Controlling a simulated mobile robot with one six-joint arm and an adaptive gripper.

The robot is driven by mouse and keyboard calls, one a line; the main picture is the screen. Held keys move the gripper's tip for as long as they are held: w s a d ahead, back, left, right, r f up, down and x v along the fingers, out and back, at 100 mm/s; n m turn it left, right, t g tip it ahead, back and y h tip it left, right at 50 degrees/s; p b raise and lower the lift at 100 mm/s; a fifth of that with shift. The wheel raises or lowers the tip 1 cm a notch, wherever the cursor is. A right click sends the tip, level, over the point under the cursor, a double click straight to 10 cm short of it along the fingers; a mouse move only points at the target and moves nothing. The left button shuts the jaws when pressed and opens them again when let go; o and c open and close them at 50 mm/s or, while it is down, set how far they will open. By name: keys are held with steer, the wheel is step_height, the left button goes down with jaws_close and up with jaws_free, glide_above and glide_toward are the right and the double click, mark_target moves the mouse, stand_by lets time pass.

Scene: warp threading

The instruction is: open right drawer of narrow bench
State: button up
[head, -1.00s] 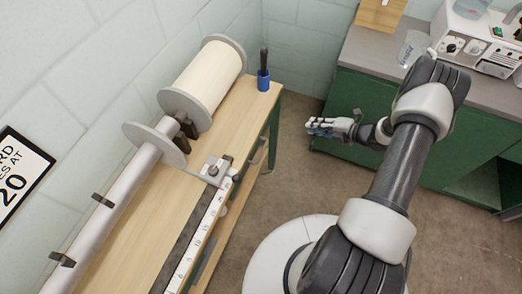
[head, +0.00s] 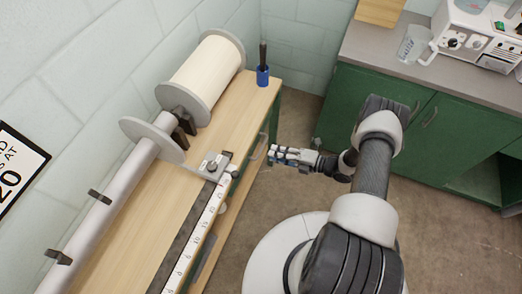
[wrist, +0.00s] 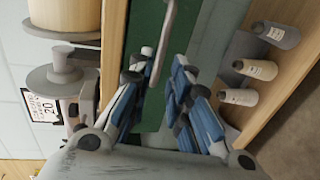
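The narrow bench (head: 228,128) has a light wooden top and runs along the wall at the left of the head view. Its green drawer front (wrist: 145,28) fills the upper middle of the wrist view. A pale bar handle (wrist: 163,42) stands out from that front and also shows at the bench's right end in the head view (head: 258,146). My gripper (head: 272,154) points at the handle from the right. In the wrist view my gripper (wrist: 164,76) is open, its blue-padded fingers apart, with the handle's near end between or just beyond the tips. Contact cannot be told. The drawer looks closed.
A thread spool (head: 205,75), a blue cup (head: 263,76) and a ruler (head: 208,215) are on the bench. Bottles (wrist: 254,70) stand on an open shelf beside the drawer. A green cabinet (head: 385,95) stands at the right. Bare floor (head: 285,195) lies between.

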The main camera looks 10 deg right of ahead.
mark_target(261, 149)
steer(key=b+x, duration=0.1)
steer(key=x, duration=0.6)
steer(key=shift+c, duration=0.5)
jaws_close()
